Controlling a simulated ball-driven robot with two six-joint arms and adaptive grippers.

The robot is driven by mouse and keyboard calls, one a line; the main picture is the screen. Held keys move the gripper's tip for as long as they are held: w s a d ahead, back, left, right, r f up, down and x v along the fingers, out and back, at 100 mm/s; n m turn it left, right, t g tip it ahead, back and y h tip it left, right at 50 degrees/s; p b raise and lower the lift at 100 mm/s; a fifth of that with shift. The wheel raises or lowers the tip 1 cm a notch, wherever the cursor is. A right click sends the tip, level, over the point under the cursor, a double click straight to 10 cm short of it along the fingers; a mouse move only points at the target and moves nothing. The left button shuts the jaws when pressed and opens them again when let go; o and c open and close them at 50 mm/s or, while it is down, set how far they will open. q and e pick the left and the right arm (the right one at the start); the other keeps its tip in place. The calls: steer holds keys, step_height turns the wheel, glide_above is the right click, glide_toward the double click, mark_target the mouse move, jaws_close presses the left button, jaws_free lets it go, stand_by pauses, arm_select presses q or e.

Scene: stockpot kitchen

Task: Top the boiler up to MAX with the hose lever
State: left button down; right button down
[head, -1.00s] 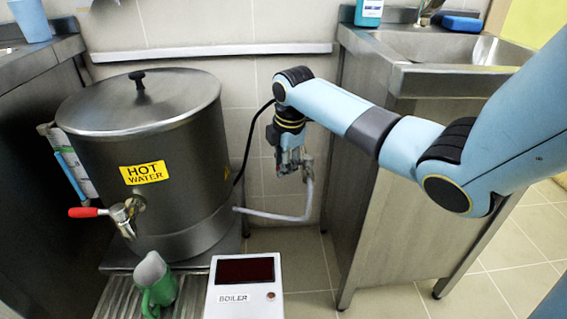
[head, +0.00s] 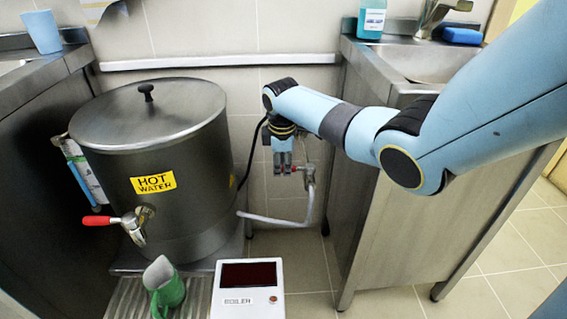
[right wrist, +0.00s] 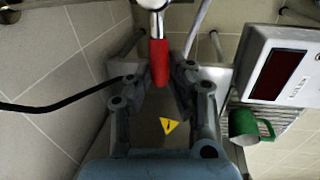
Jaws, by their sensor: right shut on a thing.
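The steel boiler (head: 185,215) with its HOT WATER label stands at the left in the head view. A gauge (head: 84,168) with a blue column is on its left side; its marks are too small to read. A pale hose (head: 282,221) runs from the wall valve (head: 309,174) at the right to the boiler's lower side. My right gripper (head: 285,170) is at this valve. In the right wrist view, my right gripper (right wrist: 164,82) is shut on the red hose lever (right wrist: 159,62). My left gripper is out of view.
A red-handled tap (head: 137,222) juts from the boiler's front. A steel sink cabinet (head: 385,215) stands close right of the valve.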

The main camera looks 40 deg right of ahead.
steer(key=c, duration=1.2)
jaws_free()
steer(key=r, duration=0.4)
steer(key=s+a+r, duration=0.1)
steer(key=r, duration=0.6)
steer(key=shift+s+a+r, duration=0.25)
steer(key=shift+s+r, duration=0.1)
